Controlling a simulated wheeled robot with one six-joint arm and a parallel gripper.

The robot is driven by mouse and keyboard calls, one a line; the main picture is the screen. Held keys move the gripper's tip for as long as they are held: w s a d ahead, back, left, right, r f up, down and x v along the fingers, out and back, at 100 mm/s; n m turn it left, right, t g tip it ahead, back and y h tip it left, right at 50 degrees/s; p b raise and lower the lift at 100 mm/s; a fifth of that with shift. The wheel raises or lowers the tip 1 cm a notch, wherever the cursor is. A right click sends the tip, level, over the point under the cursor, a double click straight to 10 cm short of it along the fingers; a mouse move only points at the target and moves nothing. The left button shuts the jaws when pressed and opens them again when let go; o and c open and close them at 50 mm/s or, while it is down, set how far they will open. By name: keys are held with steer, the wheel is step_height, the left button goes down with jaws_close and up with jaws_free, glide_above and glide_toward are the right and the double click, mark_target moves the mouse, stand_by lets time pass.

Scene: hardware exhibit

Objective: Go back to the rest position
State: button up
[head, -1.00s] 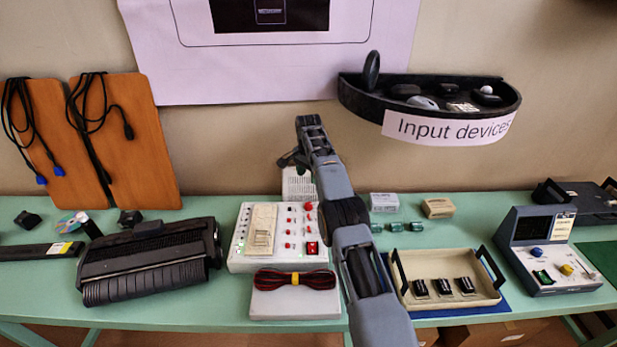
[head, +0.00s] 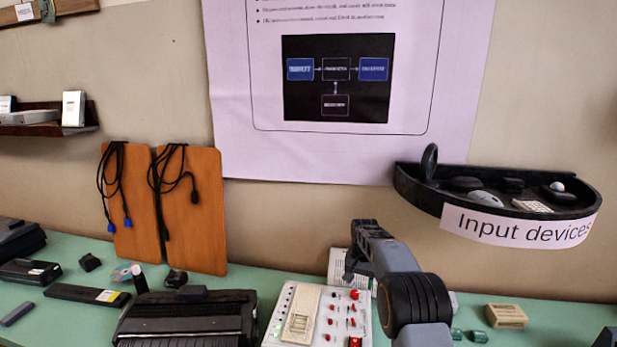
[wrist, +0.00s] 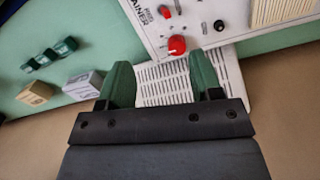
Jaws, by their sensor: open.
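My gripper (wrist: 165,85) is open and empty in the wrist view, its two green fingers apart over a white printed card (wrist: 165,82). In the head view my gripper (head: 352,266) is at the end of my raised arm, in front of that card (head: 338,262) by the wall. The white trainer panel (head: 275,325) with red knobs lies just in front of it; its edge and a red knob also show in the wrist view. The fingertips are small and partly hidden in the head view.
A dark printer-like machine (head: 185,325) stands left of the panel. A black shelf (head: 500,205) labelled "Input devices" juts from the wall at right. Two wooden boards (head: 195,215) with cables lean on the wall. A tan block (head: 506,316) and small green parts sit at right.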

steer(key=s+r+n+t, duration=0.1)
steer(key=s+r, duration=0.3)
steer(key=s, duration=0.7)
steer(key=s+r+n+t, duration=0.2)
steer(key=s+r, duration=0.2)
steer(key=s, duration=0.8)
steer(key=s+r+n+t, duration=0.1)
steer(key=s+r, duration=0.4)
steer(key=s, duration=0.6)
steer(key=shift+s+n+t, duration=0.3)
steer(key=shift+s, duration=0.05)
